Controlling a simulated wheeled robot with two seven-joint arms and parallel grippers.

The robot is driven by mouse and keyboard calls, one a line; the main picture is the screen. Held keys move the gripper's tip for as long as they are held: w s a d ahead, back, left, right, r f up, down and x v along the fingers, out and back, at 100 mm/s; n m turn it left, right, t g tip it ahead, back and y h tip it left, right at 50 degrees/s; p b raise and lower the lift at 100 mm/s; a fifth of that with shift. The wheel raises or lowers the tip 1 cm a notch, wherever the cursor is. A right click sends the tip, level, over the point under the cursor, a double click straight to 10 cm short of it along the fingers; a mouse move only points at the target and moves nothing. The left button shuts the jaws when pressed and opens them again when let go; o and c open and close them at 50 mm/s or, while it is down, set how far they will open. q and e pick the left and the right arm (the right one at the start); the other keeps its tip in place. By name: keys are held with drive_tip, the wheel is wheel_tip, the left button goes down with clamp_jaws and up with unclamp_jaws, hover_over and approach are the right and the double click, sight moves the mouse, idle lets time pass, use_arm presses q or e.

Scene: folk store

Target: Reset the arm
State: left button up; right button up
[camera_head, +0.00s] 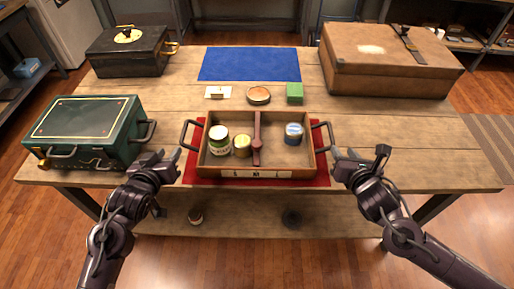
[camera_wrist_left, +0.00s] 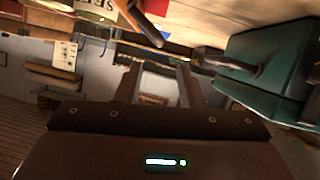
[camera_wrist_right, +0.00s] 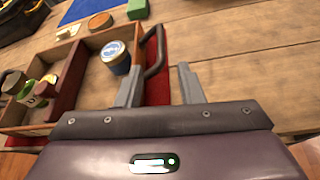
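My left gripper (camera_head: 166,160) is open and empty near the front left of the wooden tray (camera_head: 282,172), beside its left handle. In the left wrist view its two fingers (camera_wrist_left: 160,85) stand apart with nothing between them. My right gripper (camera_head: 359,155) is open and empty beside the tray's right handle (camera_head: 330,136). In the right wrist view its fingers (camera_wrist_right: 160,85) are apart, with the tray's handle just beyond them. Neither gripper clearly touches the tray.
The tray holds several tins on a red mat (camera_head: 190,170). A green case (camera_head: 85,130), black case (camera_head: 130,55) and brown case (camera_head: 385,65) stand around it. A blue mat (camera_head: 250,64), white card (camera_head: 218,92), round tin (camera_head: 259,95) and green block (camera_head: 295,92) lie behind.

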idle(0.5)
